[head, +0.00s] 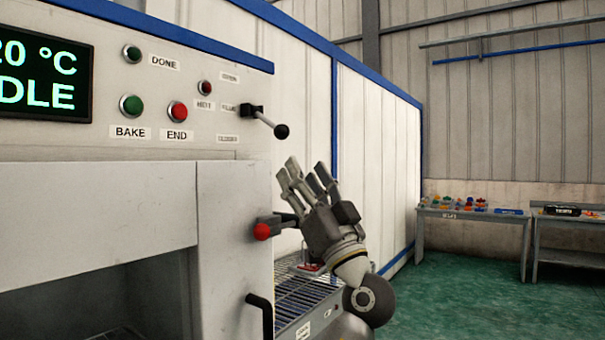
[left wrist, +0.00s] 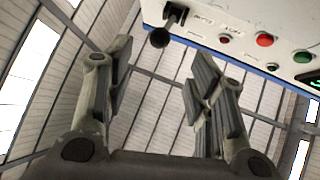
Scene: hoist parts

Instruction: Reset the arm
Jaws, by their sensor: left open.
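My left gripper (head: 306,174) is raised in front of the right edge of the oven-like machine (head: 235,215), fingers pointing up and slightly left. Its fingers are apart and nothing is between them; the left wrist view shows the same empty gap between the fingers (left wrist: 163,75). A lever with a red knob (head: 262,231) is just left of the gripper; I cannot tell whether they touch. A lever with a black knob (head: 281,131) is above the gripper, and it also shows in the left wrist view (left wrist: 160,38). My right gripper is not in view.
The control panel has green buttons (head: 131,105), a red END button (head: 177,111) and a lit display (head: 45,75). A wire rack conveyor (head: 303,302) lies below the gripper. Tables with small parts (head: 470,216) stand at the far right. The green floor (head: 450,290) there is clear.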

